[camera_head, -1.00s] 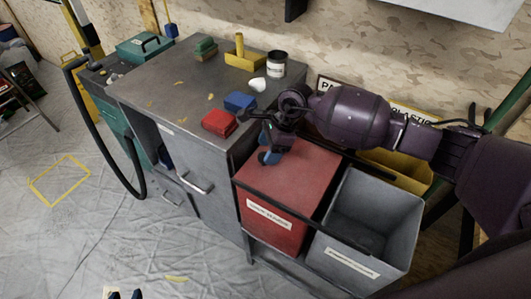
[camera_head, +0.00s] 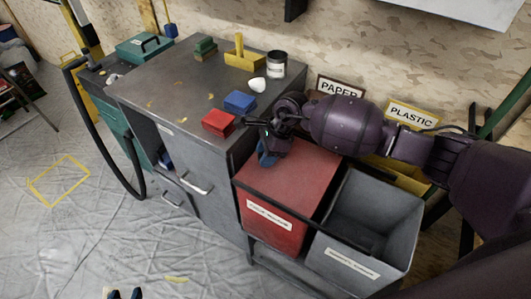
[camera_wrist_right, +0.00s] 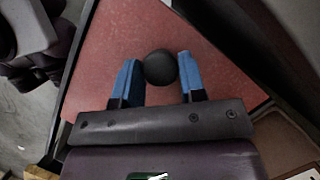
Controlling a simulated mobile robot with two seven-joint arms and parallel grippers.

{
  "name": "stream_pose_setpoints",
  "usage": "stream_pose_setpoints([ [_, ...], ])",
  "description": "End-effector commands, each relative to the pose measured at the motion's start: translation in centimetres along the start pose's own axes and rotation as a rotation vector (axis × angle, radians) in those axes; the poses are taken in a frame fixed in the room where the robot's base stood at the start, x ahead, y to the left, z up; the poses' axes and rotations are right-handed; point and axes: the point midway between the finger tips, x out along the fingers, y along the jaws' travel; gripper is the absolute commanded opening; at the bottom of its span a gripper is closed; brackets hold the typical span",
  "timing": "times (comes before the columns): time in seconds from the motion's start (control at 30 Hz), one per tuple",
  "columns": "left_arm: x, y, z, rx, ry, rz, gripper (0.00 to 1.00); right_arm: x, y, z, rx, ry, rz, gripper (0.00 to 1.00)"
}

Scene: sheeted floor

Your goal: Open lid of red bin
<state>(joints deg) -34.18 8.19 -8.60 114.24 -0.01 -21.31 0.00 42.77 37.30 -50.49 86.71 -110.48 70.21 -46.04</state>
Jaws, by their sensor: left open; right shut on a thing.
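The red bin (camera_head: 275,225) stands beside the grey cabinet, with a white label on its front. Its red lid (camera_head: 305,170) lies flat on top and looks closed. In the right wrist view the lid (camera_wrist_right: 125,35) fills much of the picture, with a round black knob (camera_wrist_right: 160,67) on it. My right gripper (camera_head: 268,158) is over the lid's back left part, its blue fingers (camera_wrist_right: 160,78) on either side of the knob, shut on it.
An open grey bin (camera_head: 370,220) stands right of the red bin, with a yellow bin (camera_head: 400,172) behind. The grey cabinet (camera_head: 165,90) holds a red box (camera_head: 218,122), a blue box (camera_head: 240,101) and a can (camera_head: 276,64). The floor at left is mostly clear.

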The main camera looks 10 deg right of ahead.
Motion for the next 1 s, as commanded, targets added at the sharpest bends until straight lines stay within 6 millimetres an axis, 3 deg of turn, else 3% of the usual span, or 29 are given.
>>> stream_pose_setpoints([
  [0.27,-0.6,-0.1,-0.1,-0.002,-0.003,-0.003,0.43,-0.6,0.9,-0.9,0.000,0.002,-0.001,0.00],
  [0.8,-2.1,-0.5,-4.7,-0.001,0.045,-0.005,0.43,-4.1,10.0,-9.3,0.002,0.003,0.000,0.00],
  [1.0,-2.2,-0.5,-5.4,0.000,0.051,-0.005,0.43,-4.8,12.0,-11.1,0.000,0.001,-0.001,0.00],
])
